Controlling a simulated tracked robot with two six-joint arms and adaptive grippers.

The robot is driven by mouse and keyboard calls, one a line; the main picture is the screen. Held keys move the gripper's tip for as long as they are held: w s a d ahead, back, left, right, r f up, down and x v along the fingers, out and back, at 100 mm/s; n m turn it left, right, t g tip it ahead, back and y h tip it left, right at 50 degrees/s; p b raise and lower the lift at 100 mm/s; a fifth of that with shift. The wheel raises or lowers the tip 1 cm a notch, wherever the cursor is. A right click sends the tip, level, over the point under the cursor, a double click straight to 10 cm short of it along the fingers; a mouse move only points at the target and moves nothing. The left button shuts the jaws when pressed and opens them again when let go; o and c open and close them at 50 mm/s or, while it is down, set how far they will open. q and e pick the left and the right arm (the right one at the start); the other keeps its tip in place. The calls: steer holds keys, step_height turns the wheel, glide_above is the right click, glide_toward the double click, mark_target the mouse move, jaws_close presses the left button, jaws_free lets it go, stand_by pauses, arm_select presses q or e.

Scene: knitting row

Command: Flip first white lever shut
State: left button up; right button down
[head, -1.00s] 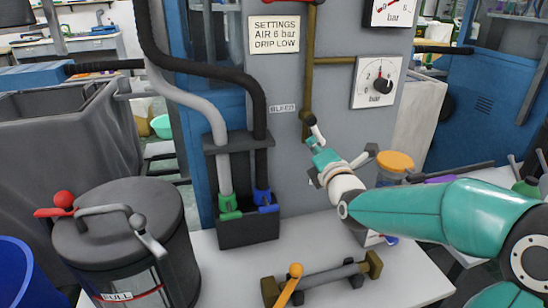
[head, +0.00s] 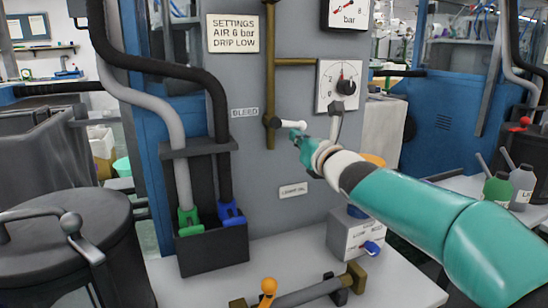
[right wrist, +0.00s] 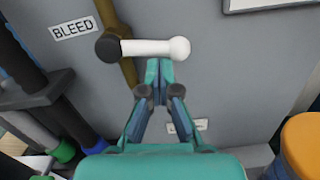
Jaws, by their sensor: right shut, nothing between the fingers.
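A white lever (head: 290,124) with a dark pivot sits on a brass pipe (head: 270,80) on the grey panel, beside the BLEED label (head: 244,113). It points right, about level and across the pipe. In the right wrist view the white lever (right wrist: 155,48) also lies level, its round end to the right. My right gripper (head: 297,136) is shut and empty, just under the lever. In the right wrist view its closed fingertips (right wrist: 158,64) are right below the lever's middle; I cannot tell whether they touch. My left gripper is out of view.
A gauge (head: 339,85) with a black knob is right of the lever. Black and grey hoses (head: 215,90) run down at left into a dark holder (head: 213,250). An orange-ended lever (head: 267,290) lies low on the bench. A grey box (head: 350,238) stands at right.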

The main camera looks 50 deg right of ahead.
steer(key=shift+s+d+r+n, duration=0.1)
steer(key=shift+d+r+n, duration=0.1)
steer(key=shift+n, duration=0.35)
steer(key=shift+s+d+r+n, duration=0.1)
steer(key=shift+r+n, duration=0.1)
steer(key=shift+n, duration=0.35)
steer(key=shift+w, duration=0.1)
steer(key=shift+a+b, duration=0.1)
steer(key=shift+b, duration=0.25)
steer(key=s+a+f+b, duration=0.2)
steer(key=s+a+f, duration=0.2)
steer(key=s, duration=0.5)
steer(key=shift+a+f+b, duration=0.2)
steer(key=shift+a+b, duration=0.15)
steer(key=shift+a, duration=0.45)
